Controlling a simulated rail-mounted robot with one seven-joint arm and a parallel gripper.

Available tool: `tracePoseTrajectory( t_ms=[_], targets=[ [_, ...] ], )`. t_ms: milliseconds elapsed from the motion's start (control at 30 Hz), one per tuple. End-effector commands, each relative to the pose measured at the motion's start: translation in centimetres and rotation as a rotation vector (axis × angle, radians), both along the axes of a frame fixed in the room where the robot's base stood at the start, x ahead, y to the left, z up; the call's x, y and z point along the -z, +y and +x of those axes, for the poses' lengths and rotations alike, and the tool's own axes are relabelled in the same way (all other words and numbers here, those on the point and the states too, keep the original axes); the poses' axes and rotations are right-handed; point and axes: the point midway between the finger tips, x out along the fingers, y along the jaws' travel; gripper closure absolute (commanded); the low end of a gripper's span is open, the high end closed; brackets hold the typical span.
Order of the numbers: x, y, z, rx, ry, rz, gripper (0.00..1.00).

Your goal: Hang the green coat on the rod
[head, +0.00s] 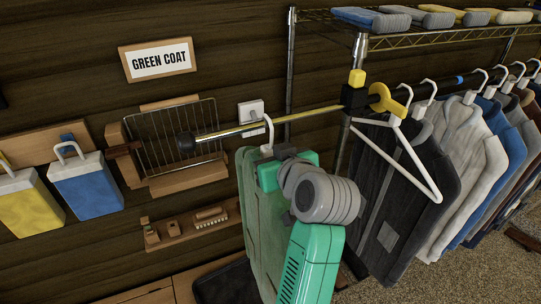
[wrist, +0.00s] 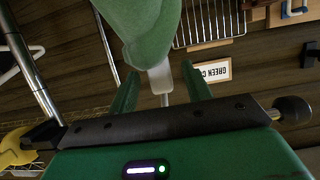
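The green coat (head: 255,215) hangs on a white hanger below the gold rod (head: 290,117). The hanger's white hook (head: 268,132) reaches up to the rod and appears to loop over it; whether it bears on the rod is unclear. My gripper (head: 272,170) is at the coat's neck, just below the hook. In the wrist view, the green coat (wrist: 145,30) is at the top and the white hanger neck (wrist: 160,82) stands between my gripper's green fingers (wrist: 160,92). Gaps show on both sides of the neck. The hook is hidden there by the palm.
The rod ends in a black knob (head: 186,142) at left and a black mount at right. An empty white hanger (head: 410,160) and several hung garments (head: 465,150) are at right. A GREEN COAT sign (head: 160,60) and wire rack (head: 180,135) are on the wall.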

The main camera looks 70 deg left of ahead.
Motion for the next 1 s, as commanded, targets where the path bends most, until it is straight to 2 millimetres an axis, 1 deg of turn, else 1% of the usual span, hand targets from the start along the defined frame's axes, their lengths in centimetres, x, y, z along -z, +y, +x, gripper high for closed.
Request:
tracePoseTrajectory(
  t_ms=[200, 433, 533, 633, 667, 700, 1000],
  targets=[
    [0.3, 0.0, 0.0, -0.001, 0.003, -0.005, 0.51],
    [0.0, 0.0, 0.0, -0.001, 0.002, -0.005, 0.51],
    [-1.4, 0.0, 0.0, 0.000, 0.002, -0.004, 0.51],
    [-3.7, 0.0, 0.0, -0.001, -0.001, -0.003, 0.51],
    [-2.5, -0.8, 0.1, 0.002, 0.001, -0.003, 0.51],
    [-2.4, -1.9, 0.2, 0.003, 0.002, -0.002, 0.51],
    [-2.5, -9.1, 0.6, 0.004, 0.002, -0.002, 0.51]
  ],
)
